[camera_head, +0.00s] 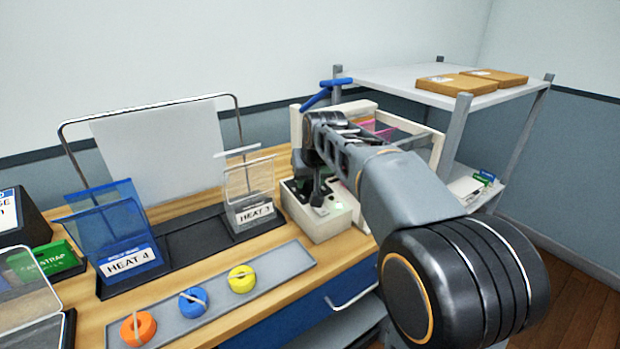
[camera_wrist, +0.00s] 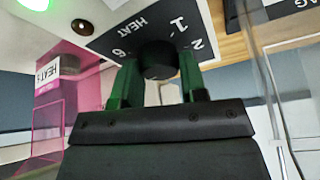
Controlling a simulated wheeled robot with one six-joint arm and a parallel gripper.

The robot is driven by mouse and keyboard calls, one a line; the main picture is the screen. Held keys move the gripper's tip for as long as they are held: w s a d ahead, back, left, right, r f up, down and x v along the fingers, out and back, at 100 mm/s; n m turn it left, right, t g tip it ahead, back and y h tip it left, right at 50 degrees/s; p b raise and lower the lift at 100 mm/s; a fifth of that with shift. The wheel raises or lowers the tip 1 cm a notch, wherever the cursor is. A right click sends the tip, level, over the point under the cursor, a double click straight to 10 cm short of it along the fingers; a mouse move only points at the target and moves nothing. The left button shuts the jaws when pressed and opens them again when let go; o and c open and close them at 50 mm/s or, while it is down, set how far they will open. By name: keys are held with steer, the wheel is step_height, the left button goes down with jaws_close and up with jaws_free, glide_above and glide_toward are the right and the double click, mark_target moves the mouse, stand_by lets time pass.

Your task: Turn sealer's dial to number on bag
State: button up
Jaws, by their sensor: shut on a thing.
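The sealer (camera_head: 322,226) is a beige box on the bench with a lit green lamp, also seen in the wrist view (camera_wrist: 62,6). Its dark plate (camera_wrist: 125,32) reads HEAT, with 6, 1 and 2 visible around a black dial (camera_wrist: 158,58). My gripper (camera_wrist: 158,76) has its green fingers on both sides of the dial, shut on it. The dial's pointer is not readable. My gripper (camera_head: 318,192) hides the dial there.
A blue bag (camera_head: 118,235) labelled HEAT 4 and a clear bag (camera_head: 250,190) labelled HEAT 3 stand in a black rack. Orange (camera_head: 138,328), blue (camera_head: 193,300) and yellow (camera_head: 241,278) knobs sit on a grey strip. A shelf (camera_head: 400,78) with cardboard packets is at right.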

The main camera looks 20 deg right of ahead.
steer(key=o, duration=0.9)
steer(key=shift+r, duration=0.1)
steer(key=p+v, duration=0.2)
steer(key=v, duration=1.1)
steer(key=shift+s+r, duration=0.15)
steer(key=shift+r, duration=0.15)
